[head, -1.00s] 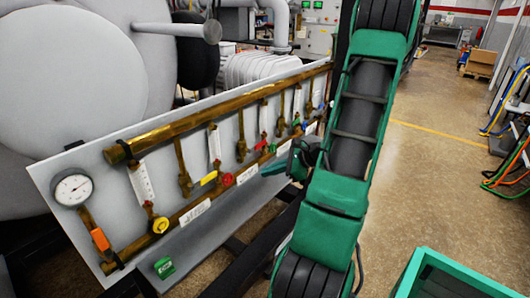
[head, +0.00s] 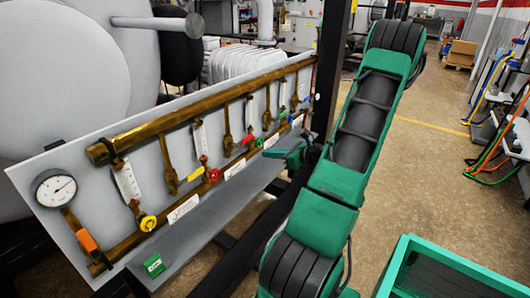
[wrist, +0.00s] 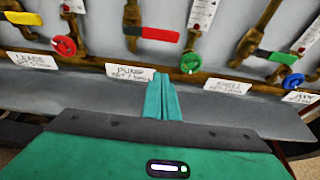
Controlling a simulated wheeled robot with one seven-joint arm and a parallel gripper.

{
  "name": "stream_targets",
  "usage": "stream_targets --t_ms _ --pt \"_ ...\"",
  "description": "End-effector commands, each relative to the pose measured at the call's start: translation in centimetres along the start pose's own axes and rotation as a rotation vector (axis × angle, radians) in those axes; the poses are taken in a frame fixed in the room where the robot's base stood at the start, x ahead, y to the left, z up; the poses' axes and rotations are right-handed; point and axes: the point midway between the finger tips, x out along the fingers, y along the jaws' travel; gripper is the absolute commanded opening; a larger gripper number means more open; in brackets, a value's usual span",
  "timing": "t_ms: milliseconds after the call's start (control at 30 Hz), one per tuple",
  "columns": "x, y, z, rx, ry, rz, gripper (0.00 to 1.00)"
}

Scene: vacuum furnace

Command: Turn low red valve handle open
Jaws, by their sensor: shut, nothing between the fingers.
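A round red valve handle (wrist: 64,46) is low on the panel, at upper left in the wrist view; it also shows in the head view (head: 213,175). A flat red lever (wrist: 160,34) lies roughly level to its right and also shows in the head view (head: 237,164). My gripper (wrist: 160,80) is shut and empty. In the wrist view its fingertips are below the red lever, by the PUMP label, apart from both red handles. In the head view my gripper (head: 268,154) is in front of the panel, right of the red lever.
A round green handle (wrist: 190,62) is close right of my fingertips. A yellow lever (wrist: 23,18), a green lever (wrist: 278,58) and a blue handle (wrist: 293,82) are on the same panel. A grey ledge (head: 205,230) runs beneath. A dark post (head: 330,70) stands near my arm.

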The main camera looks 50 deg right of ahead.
Motion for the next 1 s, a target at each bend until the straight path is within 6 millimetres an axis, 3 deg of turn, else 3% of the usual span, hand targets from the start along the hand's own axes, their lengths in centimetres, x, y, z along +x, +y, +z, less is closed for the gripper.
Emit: stream_targets --t_ms 467,733,1000 --pt "8.4 0.1 0.0 -0.001 0.0 0.004 0.0" --pt "7.2 0.0 2.8 -0.003 0.001 -0.001 0.0" --pt "6.8 0.1 3.8 -0.001 0.001 0.001 0.0"
